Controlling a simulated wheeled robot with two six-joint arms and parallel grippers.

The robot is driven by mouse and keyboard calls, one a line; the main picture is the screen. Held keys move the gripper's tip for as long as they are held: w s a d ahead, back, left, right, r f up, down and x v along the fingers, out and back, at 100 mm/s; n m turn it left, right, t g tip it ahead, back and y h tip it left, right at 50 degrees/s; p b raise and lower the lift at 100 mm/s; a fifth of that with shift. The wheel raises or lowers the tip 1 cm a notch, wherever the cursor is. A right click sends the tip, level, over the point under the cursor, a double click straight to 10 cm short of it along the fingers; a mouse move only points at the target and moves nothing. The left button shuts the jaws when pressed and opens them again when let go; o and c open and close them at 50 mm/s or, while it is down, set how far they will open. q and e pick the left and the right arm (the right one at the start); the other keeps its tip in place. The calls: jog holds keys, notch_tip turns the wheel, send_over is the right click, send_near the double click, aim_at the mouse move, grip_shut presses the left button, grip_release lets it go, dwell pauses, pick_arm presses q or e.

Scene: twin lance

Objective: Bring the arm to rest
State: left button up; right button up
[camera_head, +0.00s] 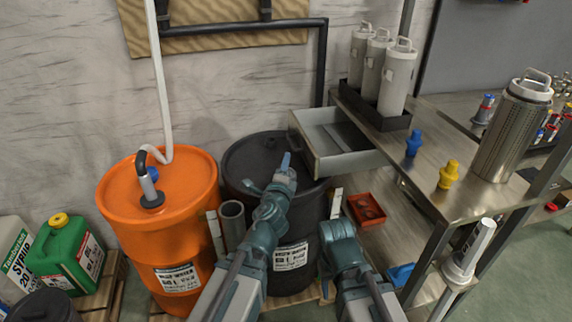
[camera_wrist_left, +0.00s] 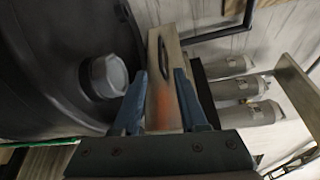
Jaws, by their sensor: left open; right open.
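My left gripper (camera_head: 286,163) is raised above the black drum (camera_head: 262,150), at the end of my teal left arm. In the left wrist view its two blue fingers (camera_wrist_left: 160,100) stand apart with nothing held between them. Beyond the fingers is the front of a grey drawer (camera_wrist_left: 167,60) with a dark handle slot. That open drawer (camera_head: 333,143) is to the right of the gripper in the head view. My right arm (camera_head: 345,255) reaches in from the bottom, right of the left arm. Its gripper cannot be made out.
An orange drum (camera_head: 165,235) with a white hose stands left. A steel bench (camera_head: 440,195) on the right carries grey canisters (camera_head: 398,80), a blue plug (camera_head: 413,143) and a yellow plug (camera_head: 449,175). A red tray (camera_head: 366,208) lies on the lower shelf.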

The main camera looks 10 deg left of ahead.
pick_arm(q)
jog(key=s+d+r+n+g+p, duration=0.2)
jog(key=s+n+g+p, duration=0.6)
jog(key=s+p, duration=0.4)
jog(key=s+d+r+n+g+y+p, duration=0.1)
jog(key=s+d+r+n+g+p, duration=0.1)
jog(key=s+n+g+p, duration=0.6)
jog(key=s+r+g+p, duration=0.1)
jog(key=s+p, duration=0.3)
jog(key=p, duration=0.1)
jog(key=shift+s+d+r+p, duration=0.2)
jog(key=shift+d+r+p, duration=0.1)
jog(key=shift+d, duration=0.1)
